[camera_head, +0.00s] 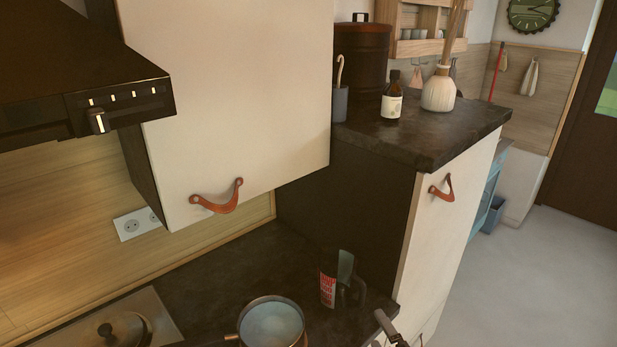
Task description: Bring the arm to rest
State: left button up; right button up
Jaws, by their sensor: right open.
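My right gripper (390,330) shows only in part at the bottom edge, right of centre, by the front edge of the dark counter (225,262). It is open, and I see nothing between its fingers. The rest of it and most of my arm are out of the frame. My left gripper is not in view. A white wall cupboard door (235,90) with a leather pull (218,197) hangs at upper left, shut as far as I can see. A tall white cabinet front (447,225) with another leather pull (442,188) stands to the right.
A pot (271,322) and a dark container with a red label (328,285) stand on the counter near my right gripper. A bottle (391,95) and a white vase (439,90) stand on the tall cabinet. A range hood (75,75) juts out at upper left. The floor (540,280) at right is clear.

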jog(key=s+a+f+n+g+y, duration=0.1)
jog(key=s+a+f+n+g, duration=0.1)
jog(key=s+a+n+g, duration=0.3)
jog(key=s+f+n+g+y, duration=0.1)
jog(key=s+f+n+g, duration=0.15)
jog(key=s+n, duration=0.5)
jog(key=s+d+n+g+h, duration=0.4)
jog(key=s+d+g+h, duration=0.25)
jog(key=s, duration=0.65)
notch_tip(320, 180, down, 32)
jog(key=s+g, duration=0.1)
jog(key=s+d+f, duration=0.2)
jog(key=s+f, duration=0.7)
jog(key=s+d+f+g, duration=0.1)
jog(key=s+d+f, duration=0.1)
jog(key=s+f, duration=0.7)
jog(key=shift+s+f+n, duration=0.35)
jog(key=shift+s+f, duration=0.05)
jog(key=shift+s, duration=0.2)
jog(key=shift+y, duration=0.25)
